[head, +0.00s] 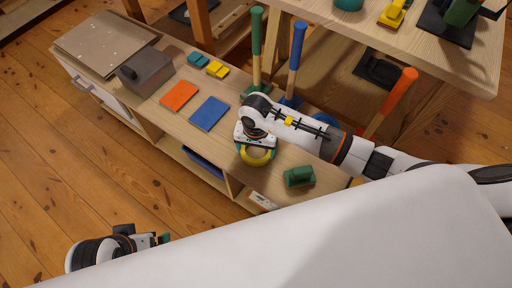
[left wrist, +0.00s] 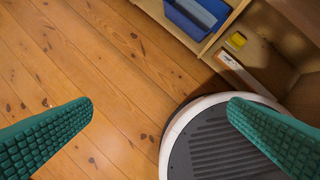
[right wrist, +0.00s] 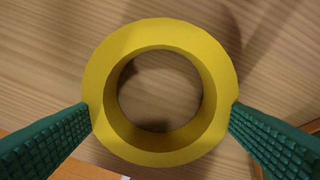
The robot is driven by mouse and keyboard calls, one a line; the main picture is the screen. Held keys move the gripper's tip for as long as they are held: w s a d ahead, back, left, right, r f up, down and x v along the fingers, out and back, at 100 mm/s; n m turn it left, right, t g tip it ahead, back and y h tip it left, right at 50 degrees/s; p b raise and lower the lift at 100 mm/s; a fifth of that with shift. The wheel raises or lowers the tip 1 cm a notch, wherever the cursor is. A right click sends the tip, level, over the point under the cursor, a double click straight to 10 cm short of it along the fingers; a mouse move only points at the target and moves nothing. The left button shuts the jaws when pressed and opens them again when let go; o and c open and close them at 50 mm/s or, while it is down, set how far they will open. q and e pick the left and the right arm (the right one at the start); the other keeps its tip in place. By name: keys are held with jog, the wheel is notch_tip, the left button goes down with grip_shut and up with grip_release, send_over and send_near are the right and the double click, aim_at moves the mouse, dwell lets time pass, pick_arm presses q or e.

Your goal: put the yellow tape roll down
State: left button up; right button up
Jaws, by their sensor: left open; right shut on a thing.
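The yellow tape roll (head: 257,157) is between the fingers of my right gripper (head: 255,152), over the front part of the low wooden bench. In the right wrist view, both green fingers press on the outer sides of the yellow ring (right wrist: 160,28), and wood grain shows through its hole. I cannot tell whether the roll touches the bench top or is just above it. My left gripper (head: 162,239) is open and empty, low at the left over the floor. The left wrist view shows its two green fingers wide apart.
The bench top (head: 228,150) carries an orange block (head: 179,96), a blue block (head: 209,113), a grey box (head: 146,69) and a green block (head: 299,176). Upright handles, green (head: 257,35), blue (head: 297,45) and orange (head: 397,92), stand behind. A higher table (head: 440,55) is at upper right.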

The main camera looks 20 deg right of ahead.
jog(key=shift+f, duration=0.2)
jog(key=o, duration=0.9)
jog(key=shift+c, duration=0.2)
jog(key=shift+r, duration=0.3)
notch_tip(320, 180, up, 6)
jog(key=shift+r+p, duration=0.1)
jog(key=shift+p, duration=0.75)
pick_arm(q)
jog(key=p+x, duration=0.1)
jog(key=x, duration=0.3)
jog(key=shift+w+d+f, duration=0.1)
jog(key=shift+w+f, duration=0.05)
jog(key=shift+f, duration=0.2)
pick_arm(e)
notch_tip(320, 180, up, 6)
jog(key=shift+f, duration=0.15)
